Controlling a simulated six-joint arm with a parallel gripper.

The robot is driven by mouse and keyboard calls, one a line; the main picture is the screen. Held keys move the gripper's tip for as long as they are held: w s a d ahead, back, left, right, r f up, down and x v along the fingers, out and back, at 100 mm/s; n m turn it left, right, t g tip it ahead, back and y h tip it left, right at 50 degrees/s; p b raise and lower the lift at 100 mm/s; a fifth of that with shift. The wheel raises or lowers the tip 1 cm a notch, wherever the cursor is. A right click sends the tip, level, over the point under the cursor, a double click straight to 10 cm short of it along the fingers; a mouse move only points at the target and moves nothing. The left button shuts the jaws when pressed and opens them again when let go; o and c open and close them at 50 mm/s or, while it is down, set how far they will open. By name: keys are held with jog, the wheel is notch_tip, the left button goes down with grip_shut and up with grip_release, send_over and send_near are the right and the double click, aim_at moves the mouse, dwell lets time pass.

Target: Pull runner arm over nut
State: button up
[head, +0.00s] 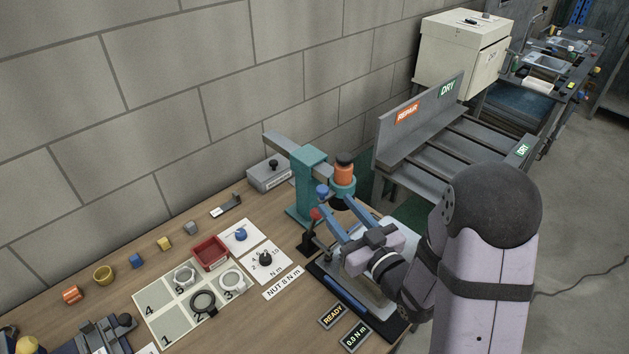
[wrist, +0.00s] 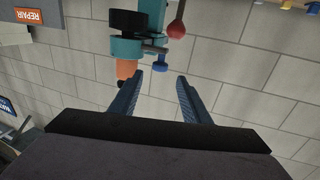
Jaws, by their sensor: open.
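The runner head also shows upside down in the wrist view (wrist: 127,69). My gripper (head: 336,208) is open and empty, its two blue fingers pointing toward the runner arm. In the wrist view, the fingertips (wrist: 170,76) are near the knob; contact cannot be told. The nut is not discernible; my gripper and wrist cover much of the fixture plate (head: 374,298).
A black lever with a red ball (head: 315,214) stands close left of my gripper. A numbered mat (head: 172,326) with rings and a red tray (head: 210,252) lie further left. READY (head: 332,316) and 0.0 N m (head: 355,335) displays sit at the front. A grey rack (head: 425,115) stands behind right.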

jog(key=shift+w+a+f+b, duration=0.3)
jog(key=shift+w+b, duration=0.2)
jog(key=shift+b, duration=0.45)
jog(key=b+x, duration=0.1)
jog(key=b, duration=0.2)
jog(key=shift+w+a+r, duration=0.1)
jog(key=shift+w+a, duration=0.1)
jog(key=shift+w, duration=0.1)
jog(key=p+x, duration=0.2)
jog(key=x, duration=0.7)
jog(key=shift+p, duration=0.35)
jog(key=shift+r, duration=0.15)
